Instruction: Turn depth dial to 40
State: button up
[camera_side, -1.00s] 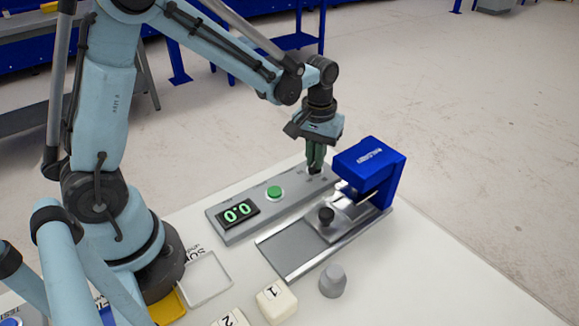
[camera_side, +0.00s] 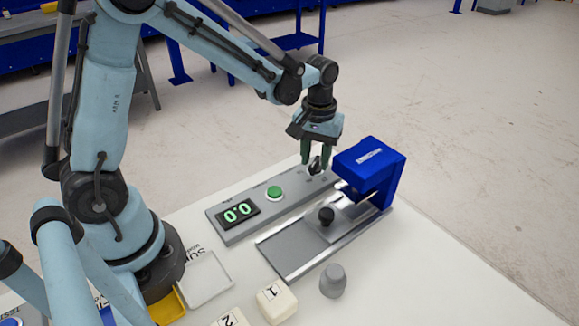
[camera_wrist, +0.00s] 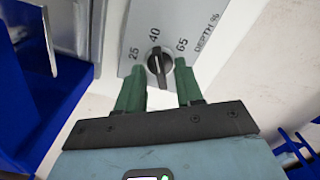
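The depth dial (camera_wrist: 159,65) is a black knob on the grey control panel. In the wrist view its white pointer line faces the 40 mark, between the 25 and 65 marks. In the side view the dial (camera_side: 315,166) sits at the panel's far end, beside the blue press. My gripper (camera_side: 316,156) has its green fingers spread, one on each side of the dial. In the wrist view my gripper (camera_wrist: 161,68) shows gaps between both fingertips and the knob. It holds nothing.
The panel (camera_side: 233,235) also carries a green button (camera_side: 274,193) and a display (camera_side: 238,212) reading 0.0. The blue press (camera_side: 370,160) stands close right of my gripper. A grey weight-like piece (camera_side: 333,281), numbered blocks (camera_side: 276,302) and a clear tray (camera_side: 206,279) lie in front.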

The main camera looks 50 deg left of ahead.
aim_at(315, 161)
notch_tip(315, 161, up, 12)
dwell(0.7)
jog(key=s+f+m+t, duration=0.1)
jog(key=s+m+t, duration=0.5)
jog(key=s, duration=0.5)
jog(key=shift+f+t, duration=0.35)
jog(key=shift+t, duration=0.25)
jog(key=shift+a, duration=0.1)
dwell(0.5)
